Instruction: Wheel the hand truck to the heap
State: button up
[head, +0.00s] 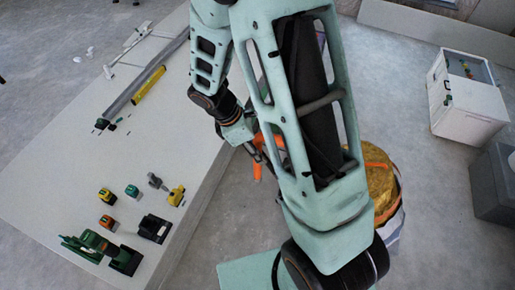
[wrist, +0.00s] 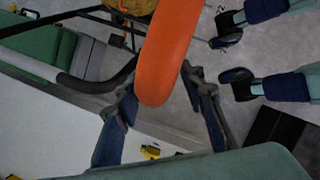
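The hand truck is mostly hidden behind my arm in the head view. Its orange grip (head: 257,167) shows beside my gripper (head: 249,148). In the wrist view the orange grip (wrist: 168,50) reaches down between the two fingers of my gripper (wrist: 159,82). The fingers stand apart, one on each side of the grip, with narrow gaps showing; I see no firm contact. A yellow-brown rounded load (head: 381,183) with an orange band shows to the right of my arm, partly hidden. I cannot make out the heap.
A long pale table (head: 60,150) with several tools fills the left side. A white cabinet (head: 466,108) and a grey box (head: 495,185) stand at the right. Bare floor (head: 405,75) shows between my arm and the cabinet.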

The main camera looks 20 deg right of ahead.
jog(key=shift+c, duration=0.7)
grip_shut()
jog(key=shift+d, duration=0.15)
